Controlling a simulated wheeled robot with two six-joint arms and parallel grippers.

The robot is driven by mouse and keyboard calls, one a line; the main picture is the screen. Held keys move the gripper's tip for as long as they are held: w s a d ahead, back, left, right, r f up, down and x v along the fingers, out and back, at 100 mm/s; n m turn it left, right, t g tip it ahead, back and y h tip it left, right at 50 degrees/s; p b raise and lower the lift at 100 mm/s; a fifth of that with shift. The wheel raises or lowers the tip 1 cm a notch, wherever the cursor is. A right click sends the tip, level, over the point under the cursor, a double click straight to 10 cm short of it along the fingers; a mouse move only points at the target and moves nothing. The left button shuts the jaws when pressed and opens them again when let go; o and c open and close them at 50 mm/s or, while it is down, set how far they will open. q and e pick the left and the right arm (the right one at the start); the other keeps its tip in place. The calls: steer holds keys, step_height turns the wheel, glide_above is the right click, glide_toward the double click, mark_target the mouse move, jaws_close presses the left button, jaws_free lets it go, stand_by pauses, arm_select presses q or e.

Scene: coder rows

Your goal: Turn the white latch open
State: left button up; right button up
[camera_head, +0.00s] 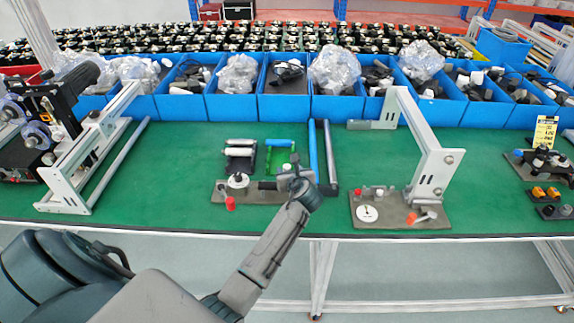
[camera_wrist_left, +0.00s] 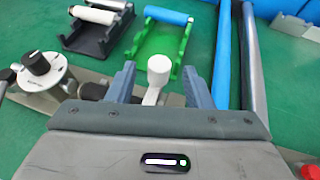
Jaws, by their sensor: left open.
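The white latch (camera_wrist_left: 158,68) has a round knob on a short stem and stands on a grey fixture (camera_head: 262,196). In the left wrist view it is between the two blue-grey fingers of my left gripper (camera_wrist_left: 158,82), with visible gaps on both sides. A white round dial with a black knob (camera_wrist_left: 38,66) is to the left on the same fixture. My right gripper is not in view.
Behind the fixture lie a black holder with a white roller (camera_head: 240,152) and a green holder (camera_head: 280,155). A blue tube (camera_head: 313,150) and a grey rod (camera_head: 330,150) lie close to the right. A second fixture with a metal frame (camera_head: 432,165) stands further right.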

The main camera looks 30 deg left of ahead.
mark_target(288, 168)
arm_select(q)
steer(key=shift+x, duration=1.95)
steer(key=shift+c, duration=0.5)
steer(key=c, duration=0.9)
